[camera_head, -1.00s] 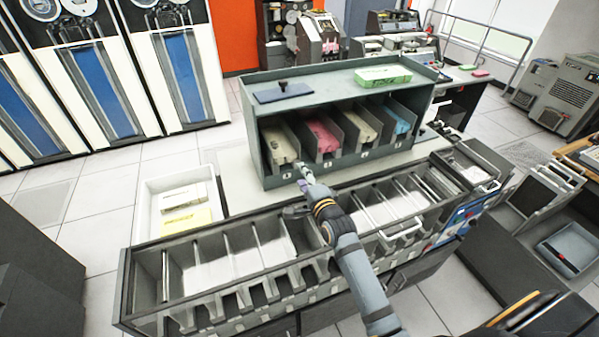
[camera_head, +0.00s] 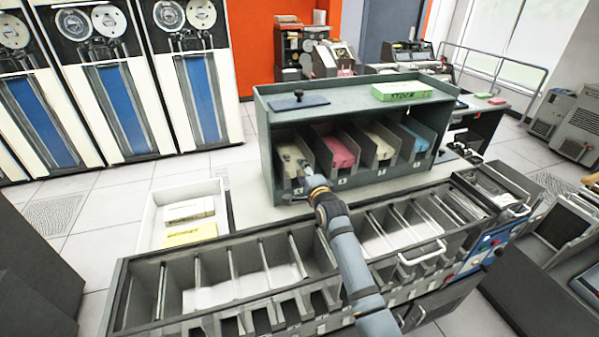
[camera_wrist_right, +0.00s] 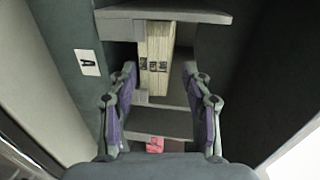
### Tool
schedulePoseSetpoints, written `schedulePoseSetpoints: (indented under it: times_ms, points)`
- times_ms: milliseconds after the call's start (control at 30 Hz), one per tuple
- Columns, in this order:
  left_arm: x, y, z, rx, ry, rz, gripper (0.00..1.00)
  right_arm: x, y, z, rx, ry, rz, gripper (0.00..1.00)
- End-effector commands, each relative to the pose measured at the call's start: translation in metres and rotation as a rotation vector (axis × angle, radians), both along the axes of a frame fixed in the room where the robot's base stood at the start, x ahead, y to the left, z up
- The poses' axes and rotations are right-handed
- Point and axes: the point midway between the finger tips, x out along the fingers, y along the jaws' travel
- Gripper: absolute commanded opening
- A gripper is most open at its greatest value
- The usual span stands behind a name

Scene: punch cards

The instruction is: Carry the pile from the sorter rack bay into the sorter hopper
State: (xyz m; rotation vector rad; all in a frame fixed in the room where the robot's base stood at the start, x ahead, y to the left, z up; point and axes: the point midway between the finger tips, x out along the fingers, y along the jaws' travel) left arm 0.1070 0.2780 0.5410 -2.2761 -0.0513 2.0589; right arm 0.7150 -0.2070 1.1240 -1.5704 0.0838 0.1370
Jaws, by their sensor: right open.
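The rack (camera_head: 262,160) stands behind the sorter and has several bays. Its leftmost bay holds a cream card pile (camera_head: 288,157). My right gripper (camera_head: 305,172) is at the front of that bay, open. In the right wrist view its two fingers (camera_wrist_right: 160,78) are spread, with the cream pile (camera_wrist_right: 156,48) between and beyond their tips. I cannot tell whether they touch it. A label plate (camera_wrist_right: 88,62) shows beside the bay. The long grey sorter (camera_head: 122,300) runs across the front, with a tray-like section at its right end (camera_head: 492,190) that may be the hopper. My left gripper is out of view.
Other bays hold a pink pile (camera_head: 338,152), a second cream pile (camera_head: 378,145) and a blue pile (camera_head: 412,138). A green box (camera_head: 402,92) and a dark plate (camera_head: 298,102) lie on the rack top. A white tray (camera_head: 150,222) stands left.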

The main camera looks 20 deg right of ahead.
Motion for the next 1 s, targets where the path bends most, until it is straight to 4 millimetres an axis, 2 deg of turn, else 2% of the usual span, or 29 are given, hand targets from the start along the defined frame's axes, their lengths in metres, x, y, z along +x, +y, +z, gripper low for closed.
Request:
schedulePoseSetpoints:
  times_ms: [200,400,767,800,1000]
  points:
    - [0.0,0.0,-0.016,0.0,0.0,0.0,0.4,0.024,0.001,-0.006,0.0,-0.001,0.0,0.49]
    - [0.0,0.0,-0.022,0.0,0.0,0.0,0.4,0.036,0.001,-0.006,0.0,-0.001,0.0,0.49]
    - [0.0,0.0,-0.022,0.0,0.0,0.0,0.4,0.039,0.001,-0.005,0.0,-0.001,0.0,0.49]
    - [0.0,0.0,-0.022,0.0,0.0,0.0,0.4,0.039,0.001,-0.005,0.0,-0.001,0.0,0.45]
    - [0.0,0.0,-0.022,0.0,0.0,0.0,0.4,0.039,0.001,-0.005,0.0,0.0,0.0,0.45]
